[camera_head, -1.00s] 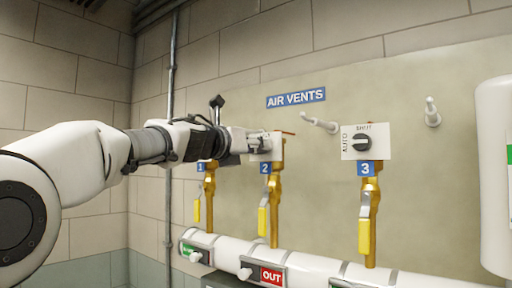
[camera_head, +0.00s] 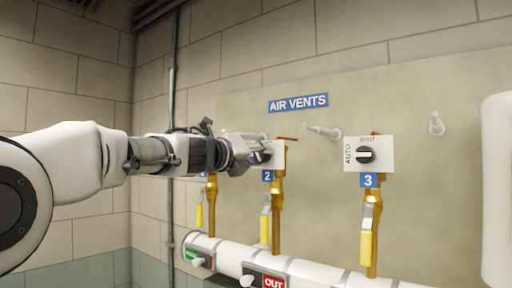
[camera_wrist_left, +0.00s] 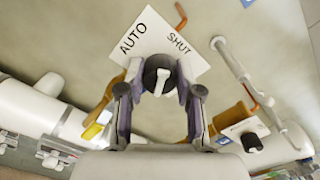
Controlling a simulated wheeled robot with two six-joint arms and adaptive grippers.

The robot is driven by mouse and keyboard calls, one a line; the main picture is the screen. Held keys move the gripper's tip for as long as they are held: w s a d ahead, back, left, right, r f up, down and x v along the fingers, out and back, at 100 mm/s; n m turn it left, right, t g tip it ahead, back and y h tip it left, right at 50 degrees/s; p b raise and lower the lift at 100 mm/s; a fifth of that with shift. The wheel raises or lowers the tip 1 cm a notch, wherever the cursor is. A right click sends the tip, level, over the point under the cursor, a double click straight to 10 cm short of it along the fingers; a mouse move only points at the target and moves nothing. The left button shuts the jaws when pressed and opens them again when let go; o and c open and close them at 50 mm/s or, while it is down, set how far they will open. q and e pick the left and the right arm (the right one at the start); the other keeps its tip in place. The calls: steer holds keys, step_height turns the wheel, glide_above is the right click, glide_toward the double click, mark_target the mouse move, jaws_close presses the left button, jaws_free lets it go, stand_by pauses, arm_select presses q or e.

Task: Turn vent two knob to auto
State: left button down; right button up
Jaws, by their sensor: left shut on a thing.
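The vent two plate (camera_head: 278,150) is white and stands above the blue "2" label (camera_head: 268,176). My left gripper (camera_head: 262,153) reaches it from the left and covers most of its face in the head view. In the left wrist view the plate (camera_wrist_left: 158,42) shows AUTO at upper left and SHUT at right. The dark round vent two knob (camera_wrist_left: 152,68) has a white bar running nearly up and down the picture, between the directions of the two words. My left gripper's fingers (camera_wrist_left: 158,90) are shut on the knob, one at each side. My right gripper is not in view.
The vent three plate (camera_head: 383,152) with its knob (camera_head: 365,155) is to the right. Pegs (camera_head: 436,124) stick out of the wall panel. Brass pipes with yellow handles (camera_head: 265,225) hang below, above a white pipe (camera_head: 310,270). A white cylinder (camera_head: 497,180) stands at far right.

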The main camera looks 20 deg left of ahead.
arm_select(q)
steer(key=n+p, duration=0.1)
steer(key=n, duration=0.2)
steer(key=shift+p, duration=0.35)
steer(key=n+p, duration=0.1)
steer(key=n, duration=0.1)
steer(key=shift+n, duration=0.3)
steer(key=n, duration=0.3)
steer(key=shift+n, duration=1.7)
steer(key=shift+r, duration=0.1)
steer(key=shift+r+p, duration=0.1)
steer(key=shift+p, duration=0.2)
